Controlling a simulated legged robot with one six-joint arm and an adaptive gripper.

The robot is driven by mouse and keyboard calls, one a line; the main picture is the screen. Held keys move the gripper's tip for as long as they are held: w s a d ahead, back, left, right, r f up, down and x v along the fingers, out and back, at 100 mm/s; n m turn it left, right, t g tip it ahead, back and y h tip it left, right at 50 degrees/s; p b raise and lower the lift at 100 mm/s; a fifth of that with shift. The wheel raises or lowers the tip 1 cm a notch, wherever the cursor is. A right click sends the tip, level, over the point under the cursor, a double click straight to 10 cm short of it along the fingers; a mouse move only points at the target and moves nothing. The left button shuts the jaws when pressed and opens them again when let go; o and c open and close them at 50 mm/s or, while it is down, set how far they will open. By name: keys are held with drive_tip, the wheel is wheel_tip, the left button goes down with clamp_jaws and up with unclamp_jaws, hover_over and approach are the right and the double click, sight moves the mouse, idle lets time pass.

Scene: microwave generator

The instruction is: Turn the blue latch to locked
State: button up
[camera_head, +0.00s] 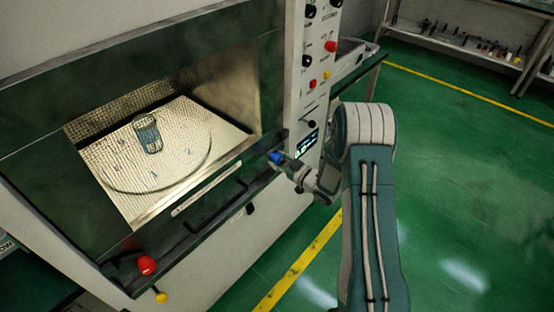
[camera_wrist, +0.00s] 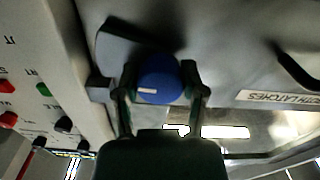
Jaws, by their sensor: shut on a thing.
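The blue latch (camera_wrist: 159,79) is a round blue knob with a white mark, in the middle of the wrist view. In the head view the latch (camera_head: 275,157) sits at the right edge of the microwave door, beside the control panel. My gripper (camera_wrist: 160,92) has one finger on each side of the knob and is shut on it. In the head view my gripper (camera_head: 290,168) reaches the latch from the right. The white mark points to the left in the wrist view. The back of the knob is hidden.
The microwave (camera_head: 70,70) shows its chamber with a glass (camera_head: 147,134) on a round numbered plate. A dark handle (camera_head: 215,212) runs along the lower door edge. A red knob (camera_head: 147,265) is at the lower left. Green floor lies right.

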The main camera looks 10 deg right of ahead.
drive_tip(key=n, duration=0.7)
drive_tip(key=shift+f, duration=0.15)
idle(0.3)
drive_tip(key=o, duration=1.2)
drive_tip(key=shift+c, duration=0.2)
drive_tip(key=v, duration=1.2)
